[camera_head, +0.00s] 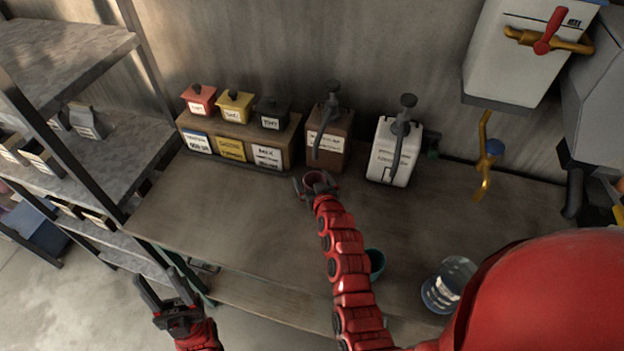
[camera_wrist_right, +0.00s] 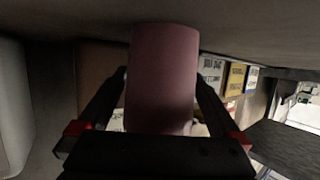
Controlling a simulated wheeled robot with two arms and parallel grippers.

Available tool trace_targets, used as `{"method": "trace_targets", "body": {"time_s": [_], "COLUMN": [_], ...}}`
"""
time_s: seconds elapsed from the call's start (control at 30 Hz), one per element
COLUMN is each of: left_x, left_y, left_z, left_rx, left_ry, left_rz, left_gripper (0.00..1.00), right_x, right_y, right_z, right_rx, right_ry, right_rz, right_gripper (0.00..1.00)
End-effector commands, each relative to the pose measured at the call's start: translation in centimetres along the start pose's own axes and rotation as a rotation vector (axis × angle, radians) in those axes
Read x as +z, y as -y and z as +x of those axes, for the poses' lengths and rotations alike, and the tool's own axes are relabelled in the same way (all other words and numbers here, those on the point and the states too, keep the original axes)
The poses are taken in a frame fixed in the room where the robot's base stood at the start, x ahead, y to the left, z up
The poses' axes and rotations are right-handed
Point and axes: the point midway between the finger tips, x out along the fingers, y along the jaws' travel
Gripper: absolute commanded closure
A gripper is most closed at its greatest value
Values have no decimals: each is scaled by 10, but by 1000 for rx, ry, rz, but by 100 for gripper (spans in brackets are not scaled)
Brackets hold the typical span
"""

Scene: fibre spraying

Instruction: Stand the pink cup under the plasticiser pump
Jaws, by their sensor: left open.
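The pink cup (camera_head: 318,181) is between the fingers of my right gripper (camera_head: 316,186), just in front of the brown pump container (camera_head: 328,142). In the right wrist view the pink cup (camera_wrist_right: 163,75) fills the space between the two dark fingers, which close in on both its sides. Whether its base touches the bench is hard to tell. A white pump container (camera_head: 394,152) stands to the right of the brown one. Both have dark pump heads with downward spouts; their labels are too small to read. My left gripper (camera_head: 157,282) is open and empty, off the bench's front left.
Small lidded boxes and labelled bins (camera_head: 235,140) stand left of the pumps. A teal cup (camera_head: 377,262) and a clear container (camera_head: 447,285) stand at the bench's front right. A tank with taps (camera_head: 520,60) hangs above right. The bench's left part (camera_head: 220,215) is clear.

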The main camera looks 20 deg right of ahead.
Motion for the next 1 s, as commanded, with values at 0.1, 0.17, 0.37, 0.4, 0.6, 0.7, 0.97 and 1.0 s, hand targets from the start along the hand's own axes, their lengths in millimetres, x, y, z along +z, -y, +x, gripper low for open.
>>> {"method": "trace_targets", "body": {"time_s": [0.1,0.17,0.37,0.4,0.6,0.7,0.97,1.0], "left_x": [0,0,1,1,3,4,6,6], "left_y": [0,0,0,0,-1,-1,-2,-2], "left_z": [1,3,-4,-6,-18,-24,-35,-36], "left_rx": [0,0,0,0,0,0,0,0], "left_ry": [0,0,0,0,0,0,0,0], "left_rz": [0,0,0,0,0,0,0,0], "left_gripper": [50,50,50,50,50,50,50,50], "right_x": [0,-3,0,0,1,1,0,-1], "right_y": [0,0,1,1,0,0,1,0], "right_z": [0,-1,-14,-19,-50,-66,-104,-108], "right_rx": [0,0,-1,-1,0,0,-1,0], "right_ry": [0,0,0,0,0,-1,2,0], "right_rz": [0,0,0,0,-1,-1,0,0], "right_gripper": [0,0,0,0,0,0,0,0]}}
